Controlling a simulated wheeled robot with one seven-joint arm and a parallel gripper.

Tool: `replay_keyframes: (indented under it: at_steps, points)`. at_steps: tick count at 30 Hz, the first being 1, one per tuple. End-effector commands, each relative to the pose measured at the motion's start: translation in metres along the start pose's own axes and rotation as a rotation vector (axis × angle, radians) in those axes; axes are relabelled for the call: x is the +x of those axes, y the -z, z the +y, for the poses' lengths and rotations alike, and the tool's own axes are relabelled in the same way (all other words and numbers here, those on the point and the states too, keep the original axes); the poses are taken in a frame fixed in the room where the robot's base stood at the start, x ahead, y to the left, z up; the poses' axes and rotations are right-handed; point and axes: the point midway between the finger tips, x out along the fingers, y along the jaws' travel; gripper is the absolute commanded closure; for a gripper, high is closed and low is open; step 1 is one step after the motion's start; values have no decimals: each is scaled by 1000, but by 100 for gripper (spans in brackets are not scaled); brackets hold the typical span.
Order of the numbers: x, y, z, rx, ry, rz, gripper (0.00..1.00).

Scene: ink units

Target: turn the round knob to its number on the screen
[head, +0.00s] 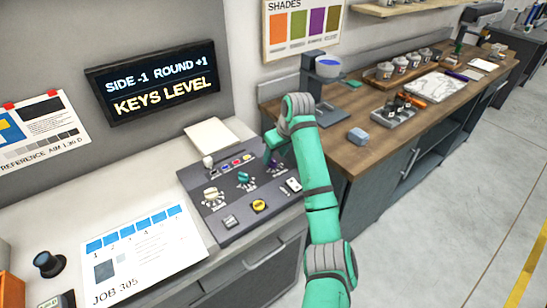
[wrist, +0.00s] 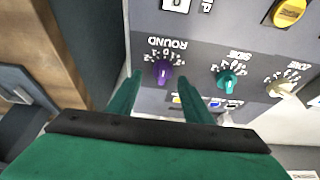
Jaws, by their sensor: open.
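The screen (head: 152,80) reads "SIDE -1 ROUND +1" above "KEYS LEVEL". The round knob is purple, under the upside-down label ROUND, in the wrist view (wrist: 163,71). It also shows in the head view (head: 273,164), close beside my gripper. Its dial numbers are too small to read surely. My gripper (wrist: 159,77) is open, with one green finger to each side of the purple knob in the picture. I cannot tell whether the fingers touch it. The teal knob, labelled SIDE (wrist: 229,78), stands to the right in the wrist view.
The dark panel (head: 222,222) also carries a cream knob (wrist: 283,88), a yellow button (head: 259,205) and a row of small coloured keys. A white JOB 305 sheet (head: 140,262) lies to its left. A wooden bench (head: 365,160) stands right.

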Motion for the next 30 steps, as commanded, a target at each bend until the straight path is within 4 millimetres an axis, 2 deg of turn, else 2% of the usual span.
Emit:
replay_keyframes:
  at_steps: [6,16,17,21,22,30]
  points:
    - [20,5,-7,-9,3,1,54]
    - [23,3,-3,-4,1,1,54]
    - [22,2,-2,-3,0,1,59]
    - [22,1,-1,-2,0,1,93]
    - [22,1,-1,-1,0,1,95]
    - [22,1,-1,19,-9,1,95]
